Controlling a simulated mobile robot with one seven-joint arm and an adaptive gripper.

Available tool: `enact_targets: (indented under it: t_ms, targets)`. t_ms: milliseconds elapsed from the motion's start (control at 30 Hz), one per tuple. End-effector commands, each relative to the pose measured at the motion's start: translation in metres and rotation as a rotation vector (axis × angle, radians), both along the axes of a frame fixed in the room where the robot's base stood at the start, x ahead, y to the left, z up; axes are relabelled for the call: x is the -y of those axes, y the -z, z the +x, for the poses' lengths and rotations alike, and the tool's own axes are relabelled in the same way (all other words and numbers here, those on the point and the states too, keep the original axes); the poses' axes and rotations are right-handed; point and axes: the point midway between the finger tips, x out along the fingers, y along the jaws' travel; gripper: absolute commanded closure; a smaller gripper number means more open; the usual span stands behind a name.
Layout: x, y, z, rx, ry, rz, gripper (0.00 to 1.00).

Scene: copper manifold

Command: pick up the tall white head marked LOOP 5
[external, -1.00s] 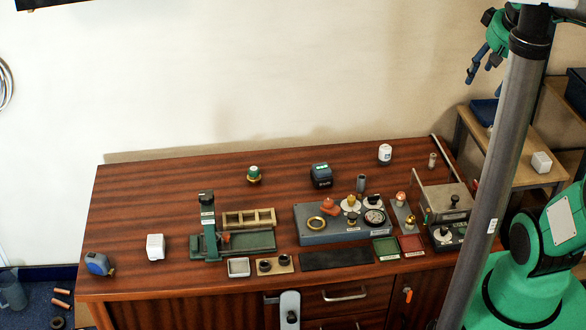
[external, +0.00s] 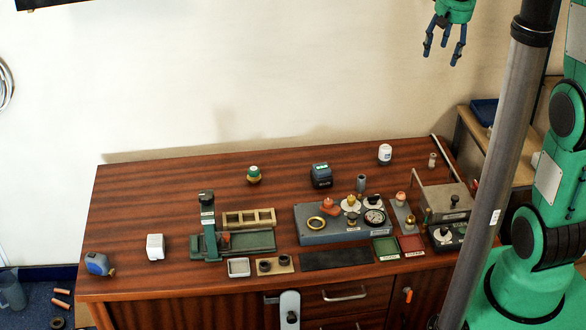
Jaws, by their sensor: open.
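A white upright head (external: 385,154) with a dark band stands at the back right of the wooden bench. Its lettering is too small to read, so I cannot confirm LOOP 5. A white block-like piece (external: 155,247) stands at the front left of the bench; its marking cannot be read either. My gripper (external: 443,53) is open and empty, fingers pointing down. It appears high at the top of the picture, above and to the right of the white head and well apart from it.
A grey manifold panel (external: 318,238) with knobs and a gauge sits mid-bench. A metal box (external: 445,198) is at right. The back-left bench is clear.

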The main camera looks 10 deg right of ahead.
Motion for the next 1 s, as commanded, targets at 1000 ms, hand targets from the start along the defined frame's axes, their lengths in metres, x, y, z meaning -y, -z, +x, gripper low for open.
enact_targets:
  t_ms: [1000]
  targets:
    - [-0.031,0.206,0.193,-0.171,-0.011,-0.007,0.43]
